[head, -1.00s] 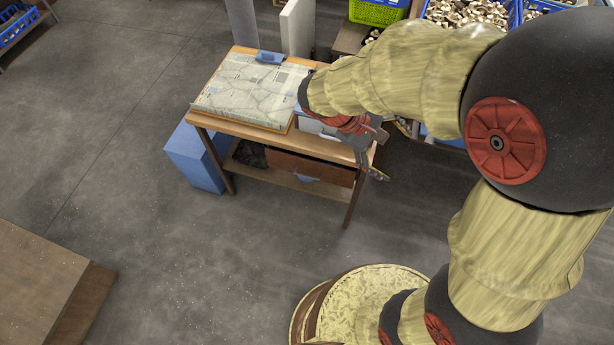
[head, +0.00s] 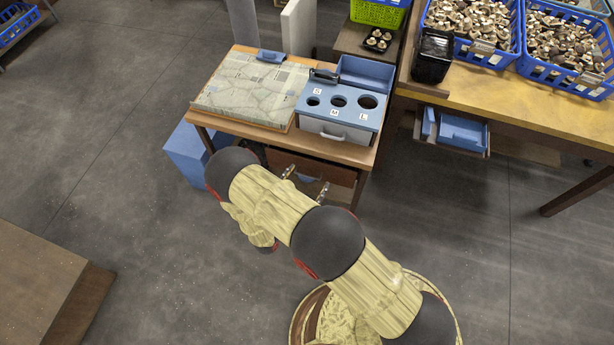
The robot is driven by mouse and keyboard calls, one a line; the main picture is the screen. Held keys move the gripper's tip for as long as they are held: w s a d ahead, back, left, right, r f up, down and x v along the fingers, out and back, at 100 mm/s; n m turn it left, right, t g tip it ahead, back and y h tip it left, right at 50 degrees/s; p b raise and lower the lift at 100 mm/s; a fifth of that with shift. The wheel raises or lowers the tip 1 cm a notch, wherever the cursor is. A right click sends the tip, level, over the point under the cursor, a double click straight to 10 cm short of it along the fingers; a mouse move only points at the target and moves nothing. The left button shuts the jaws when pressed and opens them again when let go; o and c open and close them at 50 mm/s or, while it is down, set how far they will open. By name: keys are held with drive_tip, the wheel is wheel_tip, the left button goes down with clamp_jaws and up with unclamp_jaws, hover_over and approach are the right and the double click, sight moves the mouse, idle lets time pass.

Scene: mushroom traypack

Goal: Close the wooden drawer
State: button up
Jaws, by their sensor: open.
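A brown wooden drawer (head: 340,176) sits under the top of the small wooden table (head: 360,153). Its front is partly covered by my arm, and I cannot tell how far it stands out. My gripper (head: 306,181) is in front of the drawer, with two metallic fingertips spread apart and nothing visible between them. My arm hides most of the gripper's body. I cannot tell whether the fingertips touch the drawer front.
A blue-grey sizing box (head: 340,117) with round holes and a patterned board (head: 250,90) lie on the table. A blue bin (head: 185,152) stands at its left. A workbench (head: 540,105) with blue mushroom crates is at right. Open floor lies in front.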

sight(307, 176)
drive_tip(key=s+a+f+n+t+y, duration=0.2)
drive_tip(key=s+a+f+n+y, duration=0.15)
drive_tip(key=f, duration=0.35)
drive_tip(key=shift+b+x, duration=0.75)
drive_tip(key=shift+x, duration=3.55)
drive_tip(key=shift+f, duration=0.15)
drive_tip(key=shift+c, duration=0.8)
drive_tip(key=c, duration=1.5)
drive_tip(key=shift+o, duration=0.2)
drive_tip(key=b+x, duration=0.1)
drive_tip(key=x, duration=0.3)
drive_tip(key=shift+w+d+f, duration=0.1)
drive_tip(key=o, duration=1.3)
drive_tip(key=shift+w, duration=0.1)
drive_tip(key=o, duration=0.3)
drive_tip(key=shift+w+d, duration=0.1)
drive_tip(key=shift+d, duration=0.05)
